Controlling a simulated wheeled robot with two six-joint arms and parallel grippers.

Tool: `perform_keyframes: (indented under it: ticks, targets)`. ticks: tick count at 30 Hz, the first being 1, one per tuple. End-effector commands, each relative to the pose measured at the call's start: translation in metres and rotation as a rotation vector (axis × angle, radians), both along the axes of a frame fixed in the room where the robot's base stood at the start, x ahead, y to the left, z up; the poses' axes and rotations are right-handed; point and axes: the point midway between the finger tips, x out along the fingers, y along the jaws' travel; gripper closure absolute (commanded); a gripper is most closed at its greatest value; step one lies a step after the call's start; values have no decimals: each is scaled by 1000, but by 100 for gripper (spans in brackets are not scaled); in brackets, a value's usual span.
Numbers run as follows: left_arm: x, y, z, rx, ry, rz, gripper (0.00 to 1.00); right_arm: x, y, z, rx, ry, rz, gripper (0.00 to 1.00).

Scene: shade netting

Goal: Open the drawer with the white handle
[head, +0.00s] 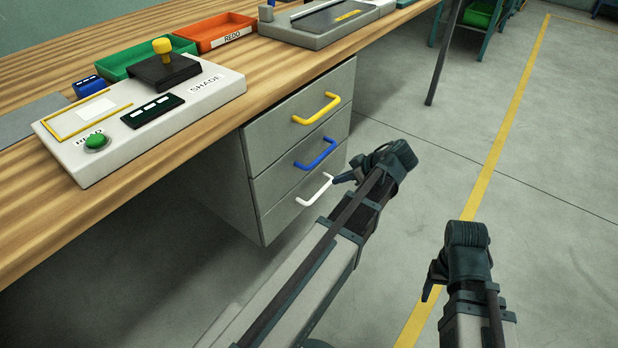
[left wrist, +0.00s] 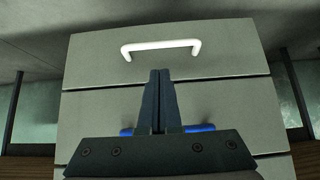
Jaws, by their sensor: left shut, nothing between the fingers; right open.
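The grey drawer unit under the bench has three drawers. The bottom drawer (head: 283,211) has the white handle (head: 320,195) and sits flush with the others. In the left wrist view the white handle (left wrist: 161,46) spans the upper middle of its drawer front (left wrist: 220,60). My left gripper (head: 338,180) is beside the white handle in the head view. In the left wrist view its fingers (left wrist: 160,74) are shut together and empty, with tips just below the handle in the picture; contact cannot be told. My right gripper (head: 430,290) is open, away from the drawers over the floor.
The blue handle (head: 316,153) and yellow handle (head: 316,108) are on the drawers above. The blue handle is partly hidden behind my gripper in the left wrist view. The wooden bench top (head: 210,135) overhangs the unit. The floor to the right is clear.

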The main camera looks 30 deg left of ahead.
Motion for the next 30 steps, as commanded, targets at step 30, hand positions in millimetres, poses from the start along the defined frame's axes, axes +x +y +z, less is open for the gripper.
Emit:
perform_keyframes:
  ticks: [30]
  targets:
    - [5, 67, -74, 0, -1, -1, 100, 0, 0, -74, 0, -2, -18, 29]
